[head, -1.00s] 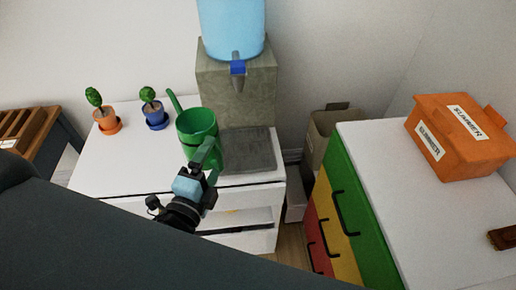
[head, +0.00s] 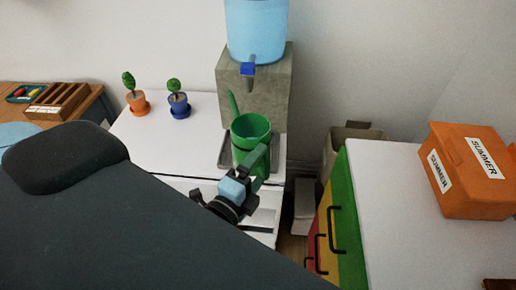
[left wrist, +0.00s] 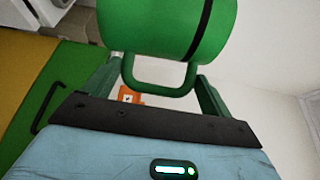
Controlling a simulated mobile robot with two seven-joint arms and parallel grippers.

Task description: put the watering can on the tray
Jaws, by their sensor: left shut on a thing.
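The green watering can (head: 250,128) is over the grey tray (head: 223,158) at the foot of the stone water dispenser. It looks upright, its spout pointing up at the back left. It hides most of the tray, and I cannot tell whether its base touches it. My left gripper (head: 257,163) is shut on the can's handle from the front. In the left wrist view the can (left wrist: 165,28) and its handle loop (left wrist: 160,88) show between the fingers. My right gripper is not in view.
The dispenser (head: 268,98) with its blue tap (head: 248,69) stands right behind the can. Two small potted plants (head: 137,101) (head: 179,104) stand to the left on the white cabinet (head: 145,135). A coloured drawer unit (head: 345,225) with an orange box (head: 466,170) is at the right.

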